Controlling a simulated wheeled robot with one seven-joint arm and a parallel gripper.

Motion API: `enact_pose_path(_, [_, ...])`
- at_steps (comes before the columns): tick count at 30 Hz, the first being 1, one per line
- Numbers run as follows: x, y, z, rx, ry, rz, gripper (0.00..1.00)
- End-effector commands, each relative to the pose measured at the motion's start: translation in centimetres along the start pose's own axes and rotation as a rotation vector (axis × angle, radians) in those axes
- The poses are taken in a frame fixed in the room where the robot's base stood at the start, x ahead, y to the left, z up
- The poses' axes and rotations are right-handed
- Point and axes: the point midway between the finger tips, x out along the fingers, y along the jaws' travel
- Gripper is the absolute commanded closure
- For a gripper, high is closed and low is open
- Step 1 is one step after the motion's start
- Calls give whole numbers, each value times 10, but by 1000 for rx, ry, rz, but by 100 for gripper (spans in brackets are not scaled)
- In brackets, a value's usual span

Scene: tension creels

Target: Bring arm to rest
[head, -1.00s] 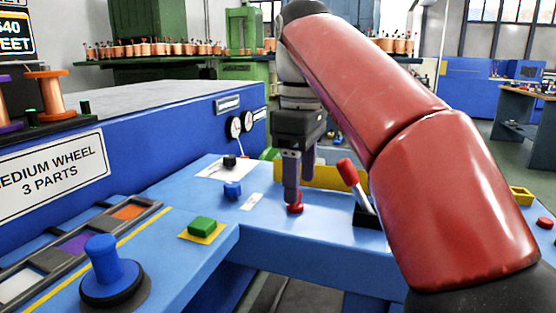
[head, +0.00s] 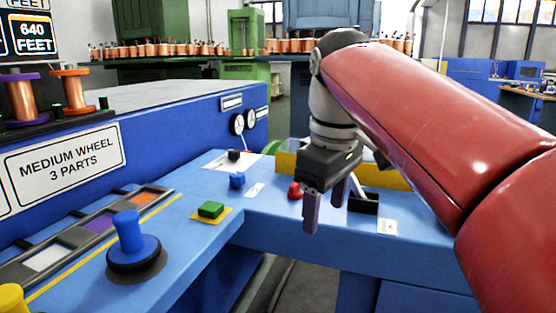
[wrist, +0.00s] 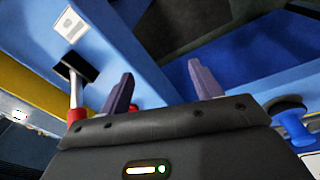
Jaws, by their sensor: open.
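My gripper (head: 326,205) hangs from my red arm on the right side of the head view, fingers pointing down, at the front edge of the blue bench. Its two fingers are apart with nothing between them. In the wrist view my gripper (wrist: 160,88) also shows open and empty, with blue bench and dark floor beyond.
The blue bench (head: 400,260) carries a green button (head: 211,210), a small blue knob (head: 237,181), a black knob (head: 233,156) and a large blue knob (head: 132,240). A yellow strip (head: 390,178) runs behind. A blue machine with spools (head: 71,90) rises left. Open floor lies before the bench.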

Motion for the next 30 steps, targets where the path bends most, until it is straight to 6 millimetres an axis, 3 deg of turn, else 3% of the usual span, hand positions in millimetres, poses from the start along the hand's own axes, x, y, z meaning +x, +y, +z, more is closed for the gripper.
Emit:
enact_pose_path(5, [30,-6,37,189,59,50,36])
enact_pose_path(12, [109,-28,105,553,196,134,36])
enact_pose_path(18, [169,-48,146,776,294,175,36])
enact_pose_path(22, [189,-54,158,845,325,185,36])
enact_pose_path(30, [194,-56,160,863,333,187,36])
